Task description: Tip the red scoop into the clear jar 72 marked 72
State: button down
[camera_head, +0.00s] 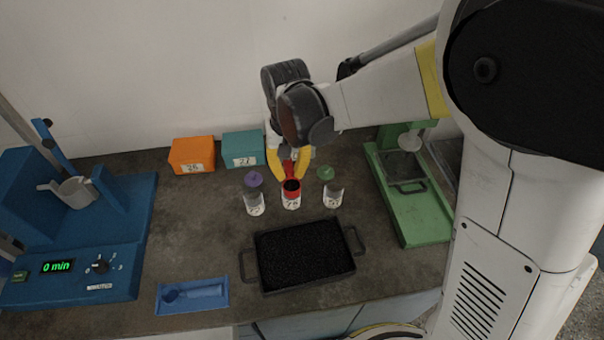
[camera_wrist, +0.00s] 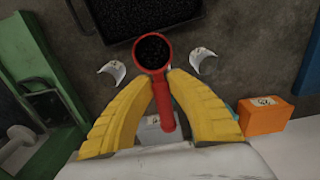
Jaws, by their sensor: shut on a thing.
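My gripper (camera_head: 287,172) has its yellow fingers shut on the handle of the red scoop (camera_head: 292,186). In the wrist view, my gripper (camera_wrist: 163,84) holds the red scoop (camera_wrist: 167,112) with black grains in its cup, which looks upright. The scoop is over or in front of the middle jar (camera_head: 291,204), whose label looks like 76. A clear jar on the left (camera_head: 254,206) and another on the right (camera_head: 333,198) have labels too small to read surely, so I cannot tell which is 72. The wrist view shows two clear jars (camera_wrist: 112,70) (camera_wrist: 202,58) flanking the scoop.
A black tray of dark grains (camera_head: 303,257) stands in front of the jars. Purple (camera_head: 253,179) and green (camera_head: 326,172) lids are behind them. Orange (camera_head: 192,154) and teal (camera_head: 243,149) boxes stand at the back. A blue machine (camera_head: 75,265) is left, a green stand (camera_head: 412,205) right.

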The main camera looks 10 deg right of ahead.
jog(key=w+a+f+y+b, duration=0.1)
jog(key=w+a+y+b, duration=0.2)
jog(key=a+y+b, duration=0.2)
jog(key=w+a+f+g+y+b, duration=0.1)
jog(key=a+y+b, duration=0.5)
jog(key=y, duration=0.6)
jog(key=shift+w+a+f, duration=0.6)
jog(key=shift+w+f, duration=0.1)
jog(key=shift+w, duration=0.5)
jog(key=shift+y, duration=0.3)
dwell(0.9)
jog(key=shift+d+y, duration=0.1)
jog(key=shift+y, duration=0.4)
